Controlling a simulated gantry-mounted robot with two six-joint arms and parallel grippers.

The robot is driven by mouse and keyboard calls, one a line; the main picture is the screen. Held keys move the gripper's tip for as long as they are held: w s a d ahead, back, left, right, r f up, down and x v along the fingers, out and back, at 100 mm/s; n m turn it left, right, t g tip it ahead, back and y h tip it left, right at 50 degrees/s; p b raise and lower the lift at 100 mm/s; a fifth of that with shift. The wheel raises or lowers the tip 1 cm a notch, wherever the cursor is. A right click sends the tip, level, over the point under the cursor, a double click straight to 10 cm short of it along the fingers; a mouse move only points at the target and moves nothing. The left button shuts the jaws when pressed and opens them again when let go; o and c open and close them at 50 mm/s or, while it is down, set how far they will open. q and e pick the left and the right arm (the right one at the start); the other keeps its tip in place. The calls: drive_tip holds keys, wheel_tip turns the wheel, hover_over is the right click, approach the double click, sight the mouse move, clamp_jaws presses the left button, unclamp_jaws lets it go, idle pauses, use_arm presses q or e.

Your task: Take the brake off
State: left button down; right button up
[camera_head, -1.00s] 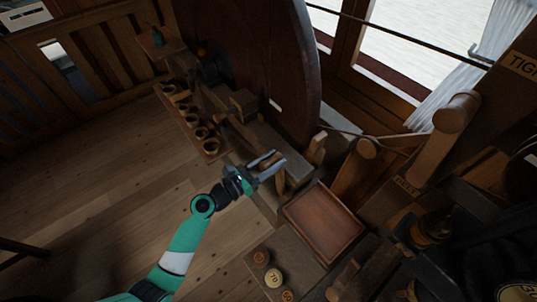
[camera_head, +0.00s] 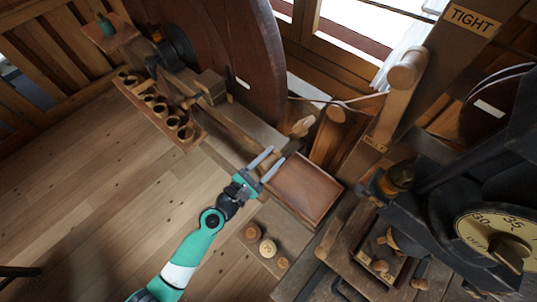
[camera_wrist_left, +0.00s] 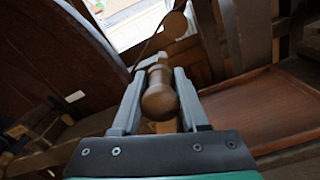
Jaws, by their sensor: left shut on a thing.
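My left gripper (camera_head: 268,166) is just left of the wooden tray, at the end of a long wooden lever bar (camera_head: 236,134). In the left wrist view, my left gripper (camera_wrist_left: 160,98) has one finger on each side of a turned brown wooden handle (camera_wrist_left: 160,95), shut on it. The handle's rounded end faces the wrist camera. In the head view the fingers mostly hide the handle. No label marks it as the brake. My right gripper is not in view.
A shallow wooden tray (camera_head: 303,190) lies right of the gripper. A large dark wheel (camera_head: 225,50) stands behind. A rack of small cups (camera_head: 160,108) is at left. A post with a "TIGHT" plate (camera_head: 472,18) and a black machine with a dial (camera_head: 507,238) stand at right.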

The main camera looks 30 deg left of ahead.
use_arm(q)
drive_tip(key=shift+d, duration=0.1)
drive_tip(key=shift+c, duration=2.2)
unclamp_jaws()
drive_tip(key=shift+d+f, duration=0.1)
drive_tip(key=shift+d, duration=0.05)
drive_tip(key=shift+s, duration=0.1)
drive_tip(key=shift+s, duration=0.25)
drive_tip(key=s+a+b, duration=0.1)
drive_tip(key=s+a, duration=0.1)
drive_tip(key=s, duration=0.8)
drive_tip(key=shift+s, duration=0.4)
